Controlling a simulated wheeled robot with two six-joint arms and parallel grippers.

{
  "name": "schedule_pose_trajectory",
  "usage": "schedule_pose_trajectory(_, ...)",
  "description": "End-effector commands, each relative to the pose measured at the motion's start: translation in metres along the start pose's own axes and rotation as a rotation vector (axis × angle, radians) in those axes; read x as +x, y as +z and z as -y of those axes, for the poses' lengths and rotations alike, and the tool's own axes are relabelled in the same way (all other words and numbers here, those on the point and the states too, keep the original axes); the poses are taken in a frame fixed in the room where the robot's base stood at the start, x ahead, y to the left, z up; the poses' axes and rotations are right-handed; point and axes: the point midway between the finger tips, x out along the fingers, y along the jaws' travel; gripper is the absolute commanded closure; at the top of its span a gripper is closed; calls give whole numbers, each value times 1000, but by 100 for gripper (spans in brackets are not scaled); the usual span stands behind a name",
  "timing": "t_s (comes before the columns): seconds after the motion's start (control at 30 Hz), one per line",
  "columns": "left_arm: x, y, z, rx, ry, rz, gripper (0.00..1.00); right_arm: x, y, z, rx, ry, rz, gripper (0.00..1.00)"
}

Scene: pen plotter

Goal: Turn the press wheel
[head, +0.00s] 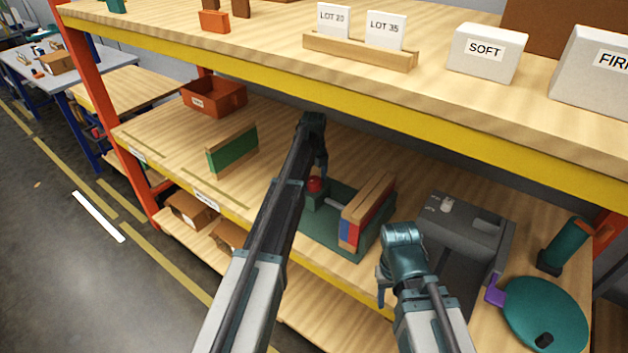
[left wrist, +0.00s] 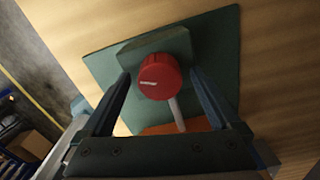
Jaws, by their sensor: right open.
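The press has a dark green base (head: 325,228) on the middle shelf, with a red wheel (head: 315,184) at its back left. A light shaft runs from the wheel to upright wooden boards (head: 368,208) with blue and red layers between them. In the left wrist view the red wheel (left wrist: 160,76) has a small white mark and sits between the two fingers of my left gripper (left wrist: 160,82). A narrow gap shows on each side, so the gripper looks open. My right gripper (head: 382,284) is open and empty in front of the press, to its right.
A grey machine (head: 465,235) and a teal disc (head: 545,315) stand to the right. A green panel (head: 232,150) and an orange bin (head: 213,95) are at left. The upper shelf's yellow edge (head: 330,93) hangs above; bare shelf lies left of the press.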

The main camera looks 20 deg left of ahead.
Motion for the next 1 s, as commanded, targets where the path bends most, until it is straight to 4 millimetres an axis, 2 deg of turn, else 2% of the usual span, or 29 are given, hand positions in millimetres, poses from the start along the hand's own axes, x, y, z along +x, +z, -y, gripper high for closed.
schedule_pose_trajectory(0.27, 0, 0, 0, 0, 0, 0, 4, 0, 0, 0, 0, 0, 0, 50)
schedule_pose_trajectory(0.47, -8, 0, 0, 0, 0, 0, 4, -8, 0, -1, 0, 0, 0, 50)
schedule_pose_trajectory(0.67, -29, 0, 0, 0, 0, 0, 4, -29, 2, -3, 0, 0, 0, 50)
schedule_pose_trajectory(1.0, -81, 0, 0, 0, 0, 0, 4, -80, 5, -8, -1, 0, 0, 50)
